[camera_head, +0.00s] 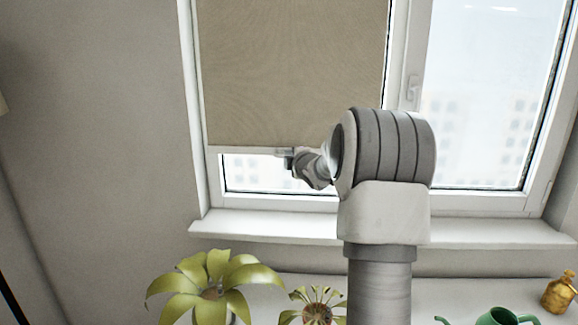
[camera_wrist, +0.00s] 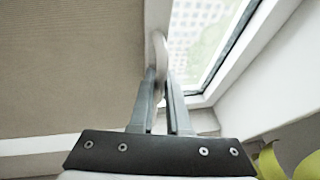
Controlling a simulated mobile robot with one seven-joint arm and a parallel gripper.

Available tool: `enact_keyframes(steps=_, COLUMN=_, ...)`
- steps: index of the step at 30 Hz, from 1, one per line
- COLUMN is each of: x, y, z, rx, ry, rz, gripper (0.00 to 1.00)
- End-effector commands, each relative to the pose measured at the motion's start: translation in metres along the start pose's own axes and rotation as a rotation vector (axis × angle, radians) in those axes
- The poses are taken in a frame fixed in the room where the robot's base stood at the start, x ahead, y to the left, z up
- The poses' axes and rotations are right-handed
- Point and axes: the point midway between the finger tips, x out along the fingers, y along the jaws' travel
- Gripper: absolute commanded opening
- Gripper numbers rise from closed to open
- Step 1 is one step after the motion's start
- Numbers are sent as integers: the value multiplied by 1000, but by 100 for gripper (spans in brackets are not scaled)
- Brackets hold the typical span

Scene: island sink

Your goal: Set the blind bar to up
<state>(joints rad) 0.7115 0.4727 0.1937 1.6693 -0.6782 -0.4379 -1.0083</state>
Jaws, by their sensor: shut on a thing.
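The beige blind (camera_head: 290,70) hangs down over the left window pane and stops a little above its lower edge. The pale blind bar (camera_head: 240,149) runs along the blind's bottom edge. My gripper (camera_head: 284,157) is at the bar, near the middle of the blind's width. In the wrist view my gripper (camera_wrist: 163,78) is shut on a curved pale handle at the blind bar (camera_wrist: 156,14). The right part of the bar is hidden behind my arm in the head view.
A white window sill (camera_head: 265,224) runs below the window. Below it stand a large yellow-green plant (camera_head: 213,283), a smaller plant (camera_head: 317,306), a green watering can (camera_head: 497,317) and an amber bottle (camera_head: 559,292). The right pane is uncovered, with a window handle (camera_head: 412,88) beside it.

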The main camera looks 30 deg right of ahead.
Motion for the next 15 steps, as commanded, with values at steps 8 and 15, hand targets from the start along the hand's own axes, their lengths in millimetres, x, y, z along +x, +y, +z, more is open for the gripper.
enact_keyframes(steps=8, x=-16, y=89, z=-6, rx=-2, ry=-1, rz=4, gripper=0)
enact_keyframes(steps=15, x=-28, y=152, z=-12, rx=-1, ry=0, rz=4, gripper=0)
